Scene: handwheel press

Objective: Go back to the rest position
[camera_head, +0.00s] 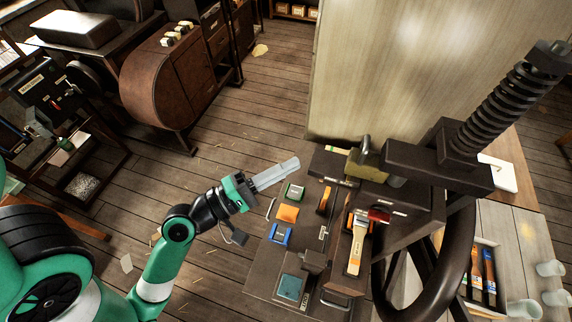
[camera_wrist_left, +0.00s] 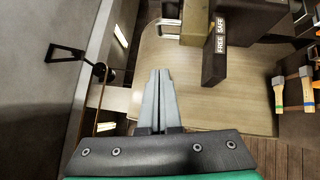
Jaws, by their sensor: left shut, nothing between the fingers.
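My left gripper (camera_head: 294,163) has grey fingers closed together with nothing between them. It is above the back left edge of the workbench, apart from the things on it. In the left wrist view the closed fingers (camera_wrist_left: 160,76) point away over a pale wooden surface (camera_wrist_left: 190,85). My right gripper is not in either view.
The dark press (camera_head: 440,160) with its thick screw (camera_head: 505,105) and handwheel (camera_head: 373,265) stands to the right. Orange (camera_head: 288,213), blue (camera_head: 280,234) and teal (camera_head: 291,288) pieces sit on the bench. Floor (camera_head: 235,135) behind the left gripper is open.

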